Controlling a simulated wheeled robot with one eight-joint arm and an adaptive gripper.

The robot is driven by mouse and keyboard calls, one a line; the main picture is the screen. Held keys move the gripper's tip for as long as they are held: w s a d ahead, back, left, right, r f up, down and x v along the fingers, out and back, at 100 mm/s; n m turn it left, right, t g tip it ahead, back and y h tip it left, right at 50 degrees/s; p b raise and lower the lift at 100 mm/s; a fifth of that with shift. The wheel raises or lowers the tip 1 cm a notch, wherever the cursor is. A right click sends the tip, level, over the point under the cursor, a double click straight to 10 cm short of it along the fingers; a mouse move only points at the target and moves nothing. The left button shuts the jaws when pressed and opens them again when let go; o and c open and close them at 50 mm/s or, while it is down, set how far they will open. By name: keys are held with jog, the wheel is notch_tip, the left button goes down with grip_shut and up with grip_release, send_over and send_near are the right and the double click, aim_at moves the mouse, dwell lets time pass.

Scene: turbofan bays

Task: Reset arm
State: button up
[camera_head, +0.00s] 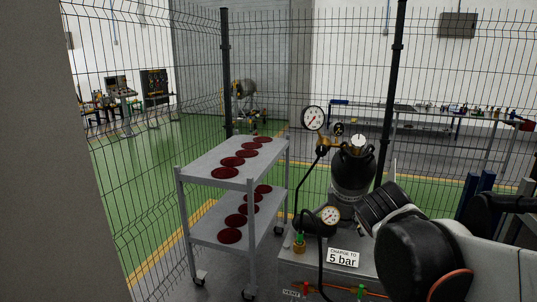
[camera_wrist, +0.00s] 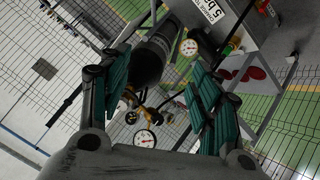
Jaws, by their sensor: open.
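My gripper (camera_wrist: 163,88) shows in the wrist view with its two teal-padded fingers spread apart and nothing between the pads. A dark gas cylinder (camera_wrist: 148,62) and its gauges appear beyond the fingers, tilted in this view. In the head view my arm is folded at the lower right, to the right of the cylinder (camera_head: 352,175). I cannot make out my fingertips there.
A bench with a "CHARGE TO 5 bar" sign (camera_head: 343,257), a hose and a lower gauge (camera_head: 328,215) stands beside my arm. A grey two-shelf trolley (camera_head: 203,172) bears several dark red discs. Wire fencing (camera_head: 190,80) runs behind. A grey pillar (camera_head: 40,180) blocks the left.

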jog(key=s+a+f+g+y, duration=0.1)
jog(key=s+a+f, duration=0.1)
jog(key=s, duration=0.4)
jog(key=s+a+f+m+g+y+b, duration=0.1)
jog(key=s+a+f+y, duration=0.1)
jog(key=s+f, duration=0.3)
jog(key=s+a+f+m+g+y+b, duration=0.1)
jog(key=s+f, duration=0.3)
jog(key=s, duration=0.5)
jog(key=shift+a+y, duration=0.3)
jog(key=shift+a, duration=0.1)
jog(key=shift+o, duration=0.2)
